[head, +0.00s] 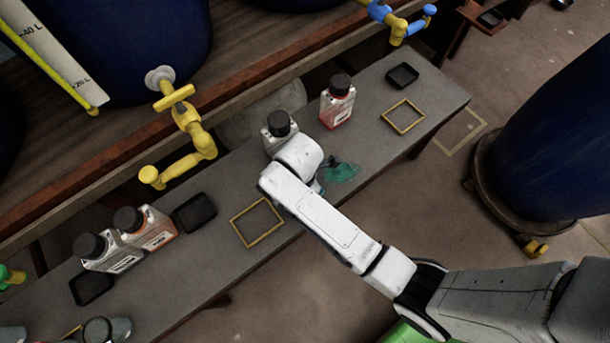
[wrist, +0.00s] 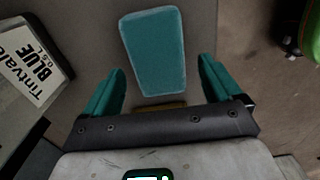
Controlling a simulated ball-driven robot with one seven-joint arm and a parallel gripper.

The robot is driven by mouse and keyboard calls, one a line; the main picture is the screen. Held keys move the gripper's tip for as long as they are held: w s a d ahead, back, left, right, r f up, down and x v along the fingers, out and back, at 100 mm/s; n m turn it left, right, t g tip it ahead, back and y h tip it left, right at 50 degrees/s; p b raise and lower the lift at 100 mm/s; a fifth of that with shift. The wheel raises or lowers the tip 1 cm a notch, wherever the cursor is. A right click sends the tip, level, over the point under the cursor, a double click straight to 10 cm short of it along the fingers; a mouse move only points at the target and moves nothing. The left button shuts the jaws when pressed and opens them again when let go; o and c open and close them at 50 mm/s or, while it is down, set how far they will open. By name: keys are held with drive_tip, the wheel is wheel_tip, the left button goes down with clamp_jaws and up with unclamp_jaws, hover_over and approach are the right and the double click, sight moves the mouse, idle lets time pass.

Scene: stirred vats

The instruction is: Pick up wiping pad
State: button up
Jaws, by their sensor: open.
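The wiping pad (wrist: 153,45) is a teal rectangular block with a paler edge, lying on the grey bench in the wrist view. In the head view a teal patch (head: 343,173), partly hidden by my arm, appears to be the pad with my fingers beside it. My gripper (wrist: 161,70) has teal fingers set wide apart and nothing between them is gripped. The near end of the pad shows between the fingertips, and most of it extends beyond them. I cannot tell the height gap. In the head view my gripper (head: 321,181) is mostly hidden under my wrist.
A bottle labelled BLUE (wrist: 30,65) stands close left of the fingers. A red-filled bottle (head: 338,103) stands behind the pad. Yellow frames (head: 403,117) and black trays (head: 402,75) lie along the bench (head: 440,90). A yellow tap (head: 190,135) overhangs the bench's rear edge.

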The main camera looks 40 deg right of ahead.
drive_tip(key=c, duration=1.1)
drive_tip(key=shift+r, duration=0.6)
drive_tip(key=s+r+p, duration=0.1)
drive_tip(key=s+r, duration=0.3)
drive_tip(key=s+r+p, duration=0.2)
drive_tip(key=s+r, duration=0.1)
drive_tip(key=s, duration=0.2)
drive_tip(key=s+r+p, duration=0.2)
drive_tip(key=s+r, duration=0.2)
drive_tip(key=s, duration=0.1)
drive_tip(key=shift+r, duration=0.35)
